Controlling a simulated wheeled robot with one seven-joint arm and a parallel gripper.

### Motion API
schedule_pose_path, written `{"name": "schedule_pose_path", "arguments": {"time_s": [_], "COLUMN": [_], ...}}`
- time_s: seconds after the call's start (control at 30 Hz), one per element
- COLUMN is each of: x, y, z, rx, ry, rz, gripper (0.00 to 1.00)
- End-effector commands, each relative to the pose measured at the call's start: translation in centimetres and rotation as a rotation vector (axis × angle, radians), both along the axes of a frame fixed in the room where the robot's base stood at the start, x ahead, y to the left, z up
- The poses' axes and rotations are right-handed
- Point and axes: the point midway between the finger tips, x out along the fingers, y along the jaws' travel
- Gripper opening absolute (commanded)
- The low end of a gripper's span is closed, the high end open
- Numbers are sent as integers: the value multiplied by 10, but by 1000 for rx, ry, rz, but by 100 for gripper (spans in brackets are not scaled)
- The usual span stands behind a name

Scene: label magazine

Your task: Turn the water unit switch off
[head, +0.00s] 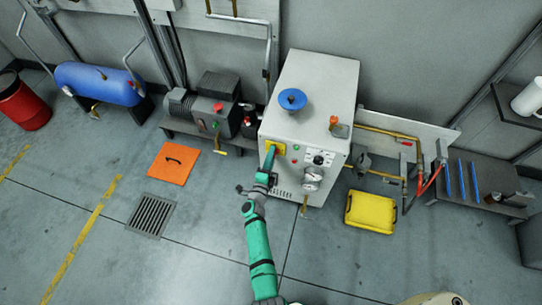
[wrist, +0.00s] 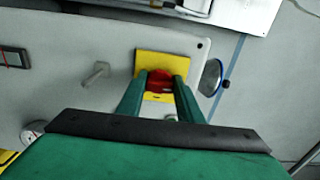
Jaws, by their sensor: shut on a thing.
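The water unit appears to be the white cabinet (head: 317,80) in the middle of the head view. On its front is a yellow plate (head: 280,147), which also shows in the wrist view (wrist: 172,62). A red switch knob (wrist: 159,78) sits on this plate. My gripper (head: 269,150) reaches the plate from below. In the wrist view its two green fingers (wrist: 160,84) are shut on the red knob, one on each side. The fingers hide part of the knob, and I cannot tell its exact turn position.
A gauge (head: 312,174) and a black dial (head: 319,160) are right of the plate. A blue handwheel (head: 292,99) is on top of the cabinet. An orange panel (head: 174,163) and a yellow case (head: 371,212) lie on the floor. The floor in front is mostly clear.

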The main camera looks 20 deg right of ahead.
Motion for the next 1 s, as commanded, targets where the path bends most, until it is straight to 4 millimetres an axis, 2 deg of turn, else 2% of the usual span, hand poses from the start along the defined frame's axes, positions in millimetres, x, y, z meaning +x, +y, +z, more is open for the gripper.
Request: {"name": "schedule_pose_path", "arguments": {"time_s": [0.13,0.17,0.23,0.63,0.77,1.0], "x": [1,1,1,-4,-17,-55], "y": [0,0,0,6,15,38], "z": [0,0,0,-1,-1,-1], "rx": [-1,-1,-1,-1,0,0], "ry": [1,1,1,1,1,1], "rz": [2,2,1,5,6,5], "gripper": [11,35,52,52,52,52]}}
